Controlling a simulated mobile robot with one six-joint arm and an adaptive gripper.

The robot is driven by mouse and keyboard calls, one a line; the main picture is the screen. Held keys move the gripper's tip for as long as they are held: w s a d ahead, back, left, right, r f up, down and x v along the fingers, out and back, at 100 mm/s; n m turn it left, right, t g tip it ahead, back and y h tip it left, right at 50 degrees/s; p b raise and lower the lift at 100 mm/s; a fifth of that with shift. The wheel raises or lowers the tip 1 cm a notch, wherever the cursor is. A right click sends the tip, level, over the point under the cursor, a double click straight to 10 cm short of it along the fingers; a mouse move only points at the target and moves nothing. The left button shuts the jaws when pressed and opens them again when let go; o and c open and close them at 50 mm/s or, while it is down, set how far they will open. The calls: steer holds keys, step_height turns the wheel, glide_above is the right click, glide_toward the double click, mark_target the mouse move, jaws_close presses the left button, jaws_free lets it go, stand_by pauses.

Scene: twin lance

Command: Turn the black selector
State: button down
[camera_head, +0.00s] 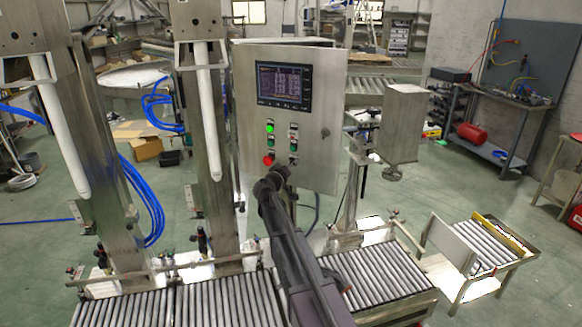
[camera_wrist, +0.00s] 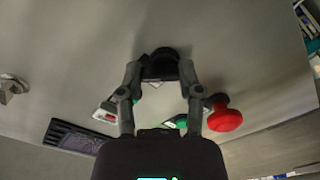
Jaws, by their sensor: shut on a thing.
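The black selector (camera_wrist: 164,57) shows at the top centre of the wrist view, on the face of the steel control box (camera_head: 290,115). My gripper (camera_wrist: 161,74) has a finger on each side of the selector and is shut on it. In the head view my gripper (camera_head: 272,180) is at the lower part of the box face, below the buttons, and my arm hides the selector there. Whether the selector is turned cannot be told.
A red mushroom button (camera_wrist: 225,117) sits close to the right finger in the wrist view. A lit green button (camera_head: 270,128) and a screen (camera_head: 284,86) are higher on the box. Roller conveyors (camera_head: 225,300) run below my arm. White lances (camera_head: 207,120) stand left.

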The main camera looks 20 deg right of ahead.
steer(key=shift+c, duration=1.3)
jaws_free()
steer(key=v, duration=1.2)
